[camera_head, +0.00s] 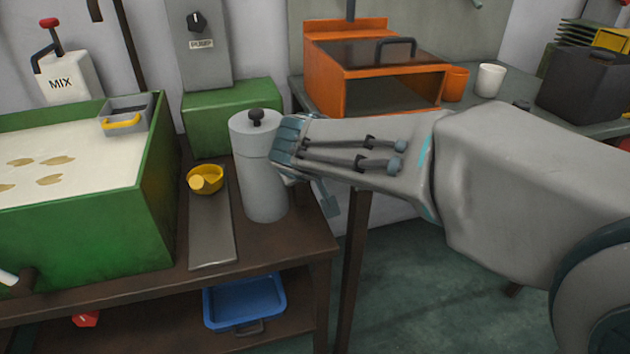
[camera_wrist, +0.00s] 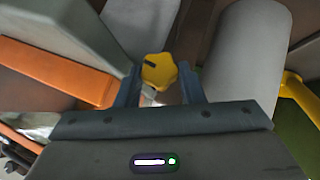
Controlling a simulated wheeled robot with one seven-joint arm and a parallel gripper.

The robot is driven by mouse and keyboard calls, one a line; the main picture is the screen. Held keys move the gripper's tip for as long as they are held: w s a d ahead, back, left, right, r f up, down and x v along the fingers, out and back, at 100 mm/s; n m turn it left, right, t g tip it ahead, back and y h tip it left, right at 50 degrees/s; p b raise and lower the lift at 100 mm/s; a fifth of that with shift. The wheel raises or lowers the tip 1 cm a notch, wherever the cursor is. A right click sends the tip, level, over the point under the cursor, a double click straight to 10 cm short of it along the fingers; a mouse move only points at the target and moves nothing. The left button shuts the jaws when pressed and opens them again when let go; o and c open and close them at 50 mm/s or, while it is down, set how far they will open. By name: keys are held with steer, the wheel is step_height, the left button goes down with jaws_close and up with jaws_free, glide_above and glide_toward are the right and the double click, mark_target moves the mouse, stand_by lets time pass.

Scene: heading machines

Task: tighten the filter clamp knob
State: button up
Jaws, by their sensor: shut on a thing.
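The clamp knob (camera_wrist: 158,72) is a yellow, lobed knob with a dark mark on its face, seen between my two fingers in the wrist view. My gripper (camera_wrist: 158,85) is shut on it, one finger at each side. In the head view my gripper (camera_head: 326,200) points down just right of a grey cylinder (camera_head: 262,180) with a black knob on its lid. The yellow knob is hidden behind my gripper and arm there. A large grey cylinder (camera_wrist: 248,60) also stands right of the knob in the wrist view.
A brown bench (camera_head: 290,255) holds a green tank (camera_head: 90,235) and a yellow cup (camera_head: 207,180) on a grey strip. An orange box (camera_head: 372,88) and two cups stand behind my gripper. A blue tray (camera_head: 243,303) is on the lower shelf. Floor is open at lower right.

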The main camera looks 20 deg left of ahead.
steer(key=n+t+h+b, duration=0.1)
steer(key=n+t+b, duration=0.3)
steer(key=b, duration=0.1)
steer(key=f+n+t+h+b, duration=0.1)
steer(key=n+t+h+b, duration=0.1)
steer(key=n+t+b, duration=0.2)
steer(key=f+n+t+h+b, duration=0.1)
steer(key=n+t+h+b, duration=0.1)
steer(key=n+t+b, duration=0.2)
steer(key=shift+s+a+f+n+b, duration=0.15)
steer(key=shift+a+n+b, duration=0.2)
steer(key=shift+b, duration=0.55)
steer(key=shift+n+t, duration=0.25)
steer(key=shift+t, duration=0.05)
steer(key=o, duration=1)
steer(key=p+v, duration=0.2)
steer(key=v, duration=1.2)
steer(key=shift+d+p, duration=0.1)
steer(key=shift+p, duration=0.3)
